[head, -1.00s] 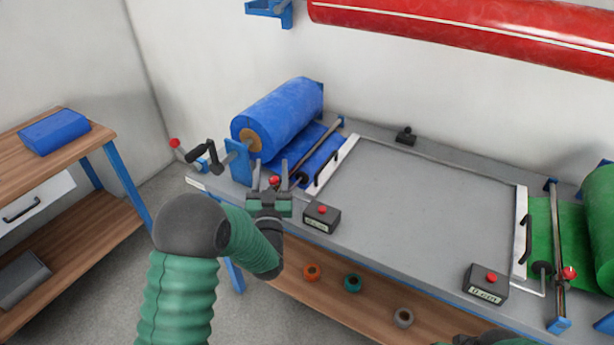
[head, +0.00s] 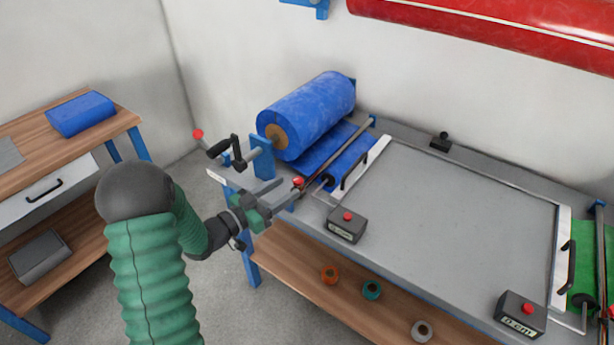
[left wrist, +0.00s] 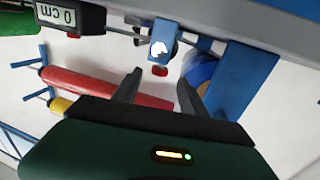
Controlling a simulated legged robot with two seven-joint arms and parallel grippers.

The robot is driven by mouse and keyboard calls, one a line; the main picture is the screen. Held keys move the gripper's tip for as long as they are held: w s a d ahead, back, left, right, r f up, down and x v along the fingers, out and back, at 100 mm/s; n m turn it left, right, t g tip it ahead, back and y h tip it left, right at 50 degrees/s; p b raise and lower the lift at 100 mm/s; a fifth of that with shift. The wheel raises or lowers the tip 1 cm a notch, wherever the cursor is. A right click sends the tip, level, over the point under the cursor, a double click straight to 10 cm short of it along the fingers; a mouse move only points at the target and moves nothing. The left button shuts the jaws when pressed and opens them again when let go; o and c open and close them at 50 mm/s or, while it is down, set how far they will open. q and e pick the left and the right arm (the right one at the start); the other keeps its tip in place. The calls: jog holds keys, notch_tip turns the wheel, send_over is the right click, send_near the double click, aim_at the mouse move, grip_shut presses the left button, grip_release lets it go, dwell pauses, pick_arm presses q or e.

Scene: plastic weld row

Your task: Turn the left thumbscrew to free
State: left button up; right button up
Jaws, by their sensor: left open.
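The left thumbscrew is a small red knob (head: 298,181) at the near end of the metal rod by the blue roll. In the left wrist view the red knob (left wrist: 159,70) shows below a blue bracket, between the two finger lines. My left gripper (head: 286,191) is open and empty, its fingers pointing right toward the knob. In the left wrist view its fingertips (left wrist: 162,82) stand apart on either side of the knob. I cannot tell whether they touch it. My right gripper is out of view.
A blue film roll (head: 308,112) and a black crank (head: 226,151) stand behind the gripper. A grey box with a red button (head: 346,225) sits to its right on the worktable (head: 440,230). A wooden side table (head: 62,150) stands at the left.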

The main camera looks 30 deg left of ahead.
aim_at(302, 178)
pick_arm(q)
jog(key=x, duration=0.8)
jog(key=shift+w+b, duration=0.15)
jog(key=shift+b, duration=0.2)
grip_shut()
